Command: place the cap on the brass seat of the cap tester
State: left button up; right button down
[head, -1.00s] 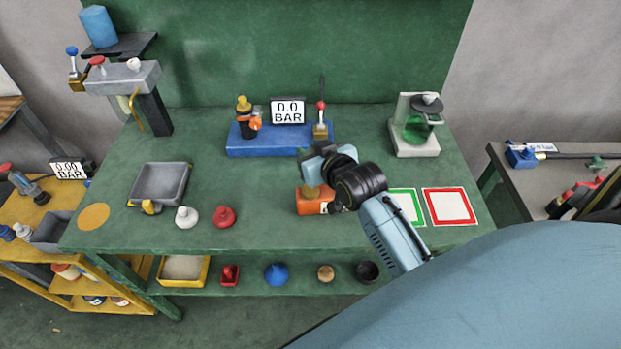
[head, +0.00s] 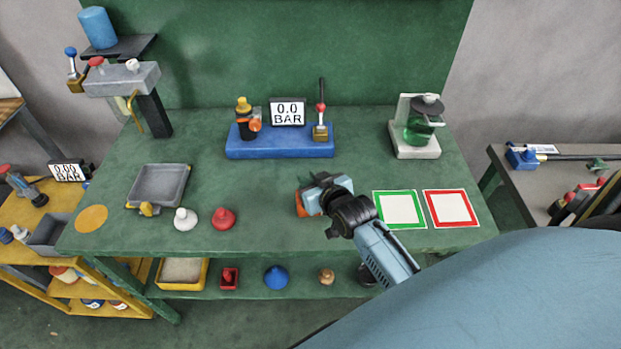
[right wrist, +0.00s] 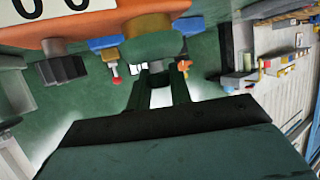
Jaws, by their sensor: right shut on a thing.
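The cap tester is an orange box (head: 302,205) near the front middle of the green bench, mostly covered by my right gripper in the head view. In the right wrist view its orange body (right wrist: 85,25) fills the top left, with dark knobs. The brass seat (right wrist: 148,24) shows there beside a dull grey-green round piece, apparently the cap (right wrist: 152,47), at my fingertips. They overlap in the picture; I cannot tell whether they touch. My right gripper (head: 322,182) is shut on the cap over the tester. My left gripper is not in view.
A blue base (head: 280,149) with a gauge and lever stands behind. Green (head: 400,209) and red (head: 451,208) framed squares lie at right. A grey tray (head: 160,185), a white piece (head: 185,219) and a red piece (head: 223,218) are at left.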

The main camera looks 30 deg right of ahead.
jog(key=shift+f, duration=0.45)
jog(key=c, duration=1.3)
grip_release()
jog(key=shift+r, duration=0.75)
jog(key=v, duration=1.2)
jog(key=shift+f, duration=0.25)
